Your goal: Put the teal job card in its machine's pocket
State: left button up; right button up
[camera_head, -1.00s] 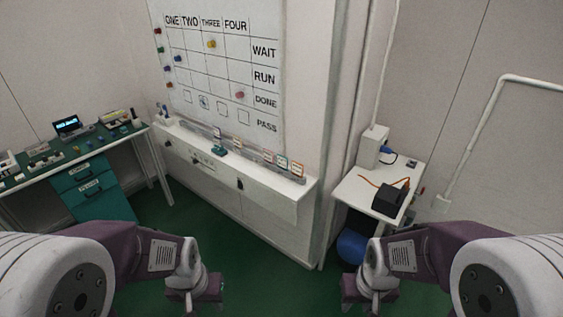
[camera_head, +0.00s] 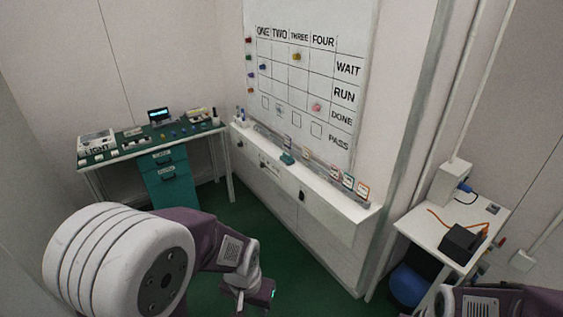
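A small card with a teal edge (camera_head: 348,181) stands on the ledge under the wall board, between a reddish card (camera_head: 335,174) and an orange-edged card (camera_head: 363,190). Its print is too small to read. The wall board (camera_head: 312,85) has columns ONE to FOUR and rows WAIT, RUN, DONE and PASS. My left gripper (camera_head: 265,295) is low in front of the cabinet, well away from the cards. A small teal spot shows at its tip; I cannot tell what it is, nor whether the fingers are open. My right gripper is outside the picture; only part of its arm shows.
A long white cabinet (camera_head: 330,230) runs below the board, with a teal block (camera_head: 287,158) on its ledge. A green-topped bench (camera_head: 130,148) stands at the left. A white side table (camera_head: 440,222) holds a black box (camera_head: 463,243). The green floor (camera_head: 300,280) between is clear.

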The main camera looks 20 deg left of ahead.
aim_at(339, 209)
jog(key=i+z, duration=0.5)
jog(key=i, duration=1.4)
